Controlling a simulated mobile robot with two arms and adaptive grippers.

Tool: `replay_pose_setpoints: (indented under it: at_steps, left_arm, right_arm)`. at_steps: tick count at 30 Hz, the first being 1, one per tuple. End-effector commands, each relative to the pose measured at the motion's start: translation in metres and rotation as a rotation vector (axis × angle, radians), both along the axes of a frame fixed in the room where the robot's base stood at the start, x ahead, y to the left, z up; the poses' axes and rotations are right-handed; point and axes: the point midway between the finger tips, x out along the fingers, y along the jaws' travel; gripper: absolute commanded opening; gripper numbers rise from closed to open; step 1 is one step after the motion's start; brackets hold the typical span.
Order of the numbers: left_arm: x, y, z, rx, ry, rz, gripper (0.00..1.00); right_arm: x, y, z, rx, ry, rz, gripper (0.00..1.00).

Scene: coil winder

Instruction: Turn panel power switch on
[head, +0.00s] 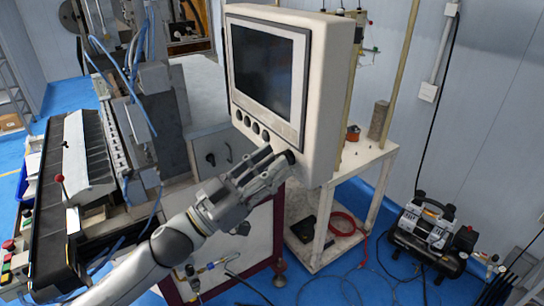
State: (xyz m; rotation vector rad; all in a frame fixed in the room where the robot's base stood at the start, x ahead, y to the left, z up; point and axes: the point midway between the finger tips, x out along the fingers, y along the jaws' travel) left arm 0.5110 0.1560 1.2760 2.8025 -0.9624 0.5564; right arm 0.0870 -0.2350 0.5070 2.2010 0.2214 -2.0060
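The control panel (325,110) is a beige box with a dark screen (264,70). A row of dark round controls (247,122) runs along its lower left front. My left gripper (280,157) reaches up from below to the panel's lower right front corner. Its two fingers are apart, with a gap between them. A small dark round part (290,157) shows at the fingertips; it may be the power switch, but the fingers partly cover it. I cannot tell whether they touch it or which way it is set. My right gripper is not in view.
The winder's bench with a dark slotted bed (90,160) and blue hoses stands at the left. A white side table (345,185) stands behind the panel at the right. An air compressor (432,235) and loose cables lie on the blue floor at the right.

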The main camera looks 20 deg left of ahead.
Motion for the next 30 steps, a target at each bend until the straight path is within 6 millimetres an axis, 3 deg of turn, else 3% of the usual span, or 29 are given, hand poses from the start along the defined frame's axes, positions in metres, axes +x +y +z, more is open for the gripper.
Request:
replay_pose_setpoints:
  at_steps: [12, 20, 30]
  left_arm:
    - [0.0045, -0.0039, 0.002, 0.001, 0.001, 0.0, 0.33]
    - [0.0044, -0.0039, 0.0021, 0.0, 0.0, -0.001, 0.0]
    - [0.0044, -0.0038, 0.002, 0.017, -0.013, -0.002, 0.0]
  right_arm:
    - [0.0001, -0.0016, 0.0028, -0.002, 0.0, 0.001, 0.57]
    - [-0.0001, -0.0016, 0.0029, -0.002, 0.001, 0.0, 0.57]
    - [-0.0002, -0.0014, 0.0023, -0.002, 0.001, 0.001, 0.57]
